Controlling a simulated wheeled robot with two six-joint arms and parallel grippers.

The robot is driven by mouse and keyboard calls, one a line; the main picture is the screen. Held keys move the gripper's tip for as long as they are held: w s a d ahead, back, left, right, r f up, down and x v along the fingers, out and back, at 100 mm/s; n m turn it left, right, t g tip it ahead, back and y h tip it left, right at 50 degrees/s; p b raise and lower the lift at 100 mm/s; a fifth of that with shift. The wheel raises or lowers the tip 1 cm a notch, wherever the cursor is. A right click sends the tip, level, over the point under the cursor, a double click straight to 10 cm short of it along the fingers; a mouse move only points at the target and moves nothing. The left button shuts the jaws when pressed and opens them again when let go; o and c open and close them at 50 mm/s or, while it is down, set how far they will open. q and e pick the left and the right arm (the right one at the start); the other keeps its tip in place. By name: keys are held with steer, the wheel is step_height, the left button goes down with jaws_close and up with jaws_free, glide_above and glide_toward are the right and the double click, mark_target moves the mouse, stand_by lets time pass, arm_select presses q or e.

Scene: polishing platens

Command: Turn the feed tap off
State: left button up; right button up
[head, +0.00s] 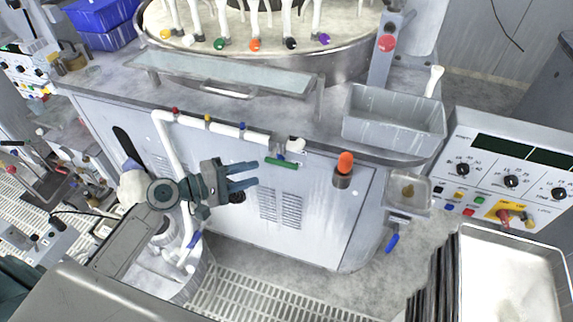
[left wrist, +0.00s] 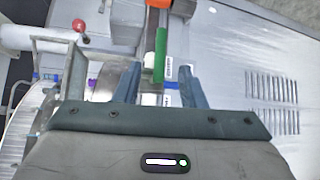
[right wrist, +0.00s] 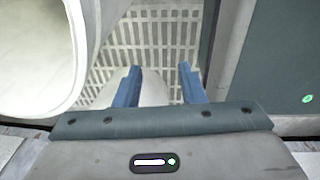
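A tap with a green lever handle (head: 282,164) sits at the right end of the white pipe (head: 225,129) on the cabinet front. The lever lies roughly parallel to the pipe's horizontal run. My left gripper (head: 258,175) is open and empty, its fingers pointing at the tap from the left. In the left wrist view the green lever (left wrist: 160,55) shows ahead, between the lines of the two fingers (left wrist: 158,86), apart from them. A white label is beside it. My right gripper (right wrist: 159,84) is open and empty above a floor grating, and does not show clearly in the head view.
An orange knob (head: 345,162) stands right of the tap. Blue handles (head: 392,242) (head: 195,239) show lower down. A grey bin (head: 394,122) is on the bench and a control panel (head: 510,180) stands at right. A white bucket (right wrist: 30,55) is beside my right gripper.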

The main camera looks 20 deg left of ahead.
mark_target(283, 165)
arm_select(q)
steer(key=p+x, duration=0.3)
steer(key=x, duration=0.6)
steer(key=shift+w+d, duration=0.15)
steer(key=shift+w, duration=0.1)
steer(key=shift+w+d+f+p, duration=0.2)
steer(key=shift+w+d+p, duration=0.15)
steer(key=shift+d+p, duration=0.05)
jaws_close()
